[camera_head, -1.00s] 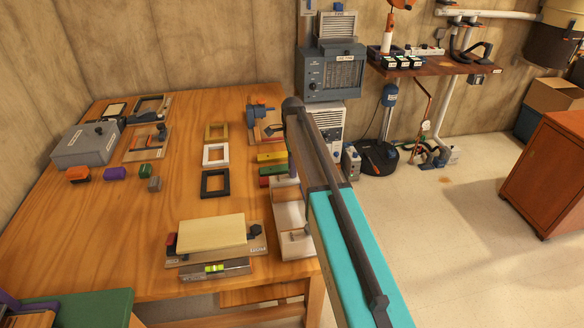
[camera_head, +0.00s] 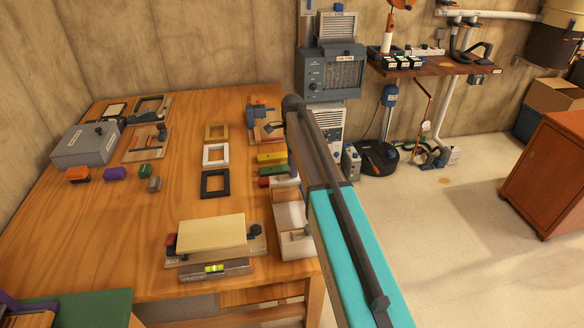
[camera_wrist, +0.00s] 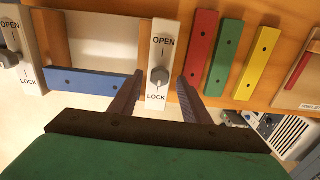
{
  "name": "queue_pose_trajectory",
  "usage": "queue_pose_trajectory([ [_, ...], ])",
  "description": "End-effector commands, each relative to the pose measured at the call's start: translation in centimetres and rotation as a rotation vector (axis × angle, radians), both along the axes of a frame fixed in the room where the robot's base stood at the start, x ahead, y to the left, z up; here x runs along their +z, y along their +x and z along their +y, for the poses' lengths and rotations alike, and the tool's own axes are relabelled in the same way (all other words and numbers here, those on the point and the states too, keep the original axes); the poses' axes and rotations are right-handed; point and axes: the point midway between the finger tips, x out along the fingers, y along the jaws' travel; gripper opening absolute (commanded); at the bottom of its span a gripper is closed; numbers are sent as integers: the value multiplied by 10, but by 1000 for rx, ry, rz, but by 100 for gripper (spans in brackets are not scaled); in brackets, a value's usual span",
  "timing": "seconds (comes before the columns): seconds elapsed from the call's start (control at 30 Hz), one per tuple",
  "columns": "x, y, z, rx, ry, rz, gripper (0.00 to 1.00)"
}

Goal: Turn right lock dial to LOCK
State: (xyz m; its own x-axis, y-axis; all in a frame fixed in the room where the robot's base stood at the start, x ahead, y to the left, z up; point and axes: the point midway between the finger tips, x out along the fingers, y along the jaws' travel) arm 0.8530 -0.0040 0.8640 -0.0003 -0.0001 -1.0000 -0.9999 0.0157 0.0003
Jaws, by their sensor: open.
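The right lock dial (camera_wrist: 159,77) is a grey knob on a white plate (camera_wrist: 157,101) marked OPEN above and LOCK below, in the middle of the wrist view. I cannot tell clearly which way its pointer faces. My gripper (camera_wrist: 159,82) is open, with one dark finger on each side of the plate near the dial. I cannot tell whether the fingers touch it. The left lock dial (camera_wrist: 11,58) sits on a similar plate at the left edge. In the head view my arm hides the gripper and the right dial.
A blue bar (camera_wrist: 90,82) lies left of the plate. Red (camera_wrist: 201,48), green (camera_wrist: 224,57) and yellow (camera_wrist: 257,62) bars stand to its right. In the head view the wooden table (camera_head: 110,245) holds frames (camera_head: 215,183) and a grey box (camera_head: 85,147). Floor is free at right.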

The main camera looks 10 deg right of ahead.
Motion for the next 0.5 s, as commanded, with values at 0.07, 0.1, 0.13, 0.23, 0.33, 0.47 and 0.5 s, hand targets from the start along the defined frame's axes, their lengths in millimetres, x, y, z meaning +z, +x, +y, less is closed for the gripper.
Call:
queue_pose_trajectory([
  [0.07,7,1,0,0,0,-2,43],
  [0.1,11,1,0,0,0,-3,43],
  [0.13,15,1,0,0,0,-3,43],
  [0.23,28,1,0,0,0,-3,43],
  [0.33,42,1,0,0,0,-3,43],
  [0.47,60,1,0,0,0,-3,43],
  [0.5,65,1,0,-1,0,-3,43],
])
